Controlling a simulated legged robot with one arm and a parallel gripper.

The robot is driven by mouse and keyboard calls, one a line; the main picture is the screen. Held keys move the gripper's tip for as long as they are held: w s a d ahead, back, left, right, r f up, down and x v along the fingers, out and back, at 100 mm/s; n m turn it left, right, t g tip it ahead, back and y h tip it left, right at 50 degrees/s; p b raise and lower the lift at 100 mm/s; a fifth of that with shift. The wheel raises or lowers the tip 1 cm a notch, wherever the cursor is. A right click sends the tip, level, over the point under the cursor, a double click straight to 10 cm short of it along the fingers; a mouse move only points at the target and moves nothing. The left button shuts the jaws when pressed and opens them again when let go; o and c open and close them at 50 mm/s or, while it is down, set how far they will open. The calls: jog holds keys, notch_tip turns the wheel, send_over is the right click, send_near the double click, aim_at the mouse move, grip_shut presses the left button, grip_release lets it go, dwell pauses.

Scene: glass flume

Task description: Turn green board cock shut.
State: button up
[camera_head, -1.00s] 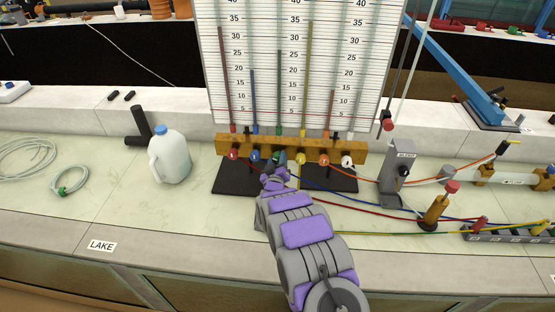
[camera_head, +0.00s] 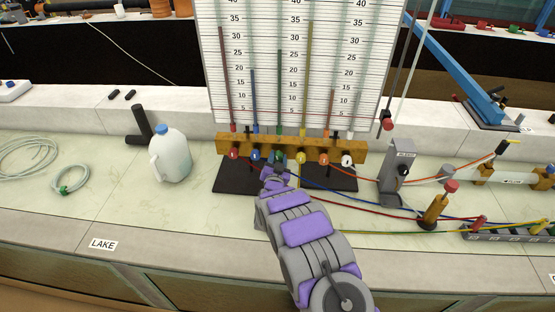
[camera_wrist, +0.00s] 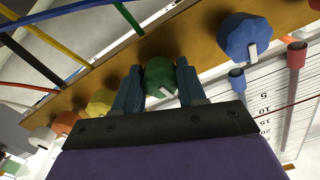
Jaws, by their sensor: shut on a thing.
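The green board cock (camera_wrist: 160,77) is a round green knob with a pale pointer on the ochre manifold bar (camera_head: 343,146) at the foot of the gauge board. In the wrist view my gripper (camera_wrist: 158,82) has one finger on each side of the green knob and is shut on it. The pale pointer slants in that view. In the head view my gripper (camera_head: 275,161) reaches the bar from the front and mostly hides the green knob. The blue cock (camera_wrist: 244,38) and the yellow cock (camera_wrist: 101,103) sit on either side of it.
Red (camera_head: 234,152), orange (camera_head: 324,159) and white (camera_head: 347,160) cocks share the bar. A white jug (camera_head: 171,157) stands left. The bench front is clear.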

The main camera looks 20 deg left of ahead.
jog(key=shift+s+f+m, duration=0.15)
jog(key=shift+f+m, duration=0.25)
jog(key=shift+m, duration=0.7)
jog(key=o, duration=0.9)
jog(key=shift+c, duration=0.2)
jog(key=shift+o, duration=0.9)
jog(key=shift+r, duration=0.2)
jog(key=shift+m, duration=0.3)
jog(key=p+v, duration=0.2)
jog(key=v, duration=1.5)
